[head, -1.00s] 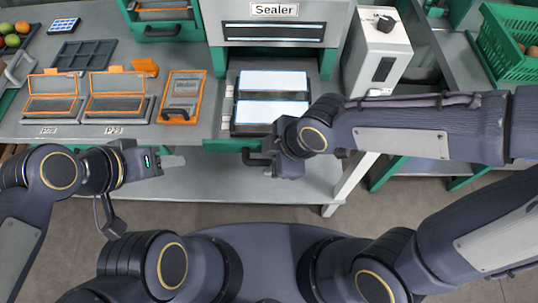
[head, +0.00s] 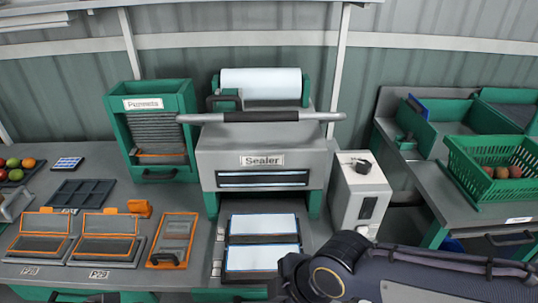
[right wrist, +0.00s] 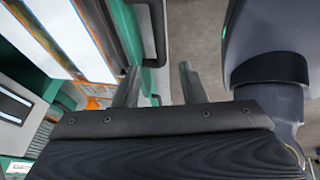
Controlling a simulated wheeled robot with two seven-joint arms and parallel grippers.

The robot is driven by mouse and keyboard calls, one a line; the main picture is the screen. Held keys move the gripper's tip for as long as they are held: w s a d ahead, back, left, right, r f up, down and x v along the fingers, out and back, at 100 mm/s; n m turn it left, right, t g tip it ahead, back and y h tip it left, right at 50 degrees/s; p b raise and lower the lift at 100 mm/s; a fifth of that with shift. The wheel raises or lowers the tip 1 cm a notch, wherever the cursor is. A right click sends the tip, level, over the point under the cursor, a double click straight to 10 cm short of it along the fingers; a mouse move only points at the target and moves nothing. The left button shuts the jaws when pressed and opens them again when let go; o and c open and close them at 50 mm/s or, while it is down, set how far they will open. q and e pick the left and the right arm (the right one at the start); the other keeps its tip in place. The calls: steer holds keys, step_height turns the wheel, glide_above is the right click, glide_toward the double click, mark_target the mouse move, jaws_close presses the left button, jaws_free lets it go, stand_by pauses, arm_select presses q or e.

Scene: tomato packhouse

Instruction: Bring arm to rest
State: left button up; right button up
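My right arm reaches in from the lower right of the head view, with its wrist in front of the bench near the sealer tray; its fingers are hidden there. In the right wrist view my right gripper (right wrist: 158,85) shows two fingers spread apart with nothing between them. The bench edge and a dark handle (right wrist: 158,35) lie beyond the fingertips. My left arm and left gripper are outside both current views.
The sealer (head: 262,150) stands at the back of the bench, its tray (head: 226,243) in front holding two white panels. A punnet dispenser (head: 186,98), orange-framed stations and a grey control box (head: 359,195) flank it. A green crate (head: 480,190) stands right.

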steer(key=s+d+r+m+t, duration=0.1)
steer(key=s+d+m, duration=0.1)
steer(key=d+m, duration=0.7)
steer(key=s+d+r+m+t, duration=0.1)
steer(key=s+d+m+t, duration=0.1)
steer(key=d+m, duration=0.7)
steer(key=shift+r+m+h, duration=0.15)
steer(key=shift+m+h, duration=0.25)
steer(key=shift+m, duration=0.7)
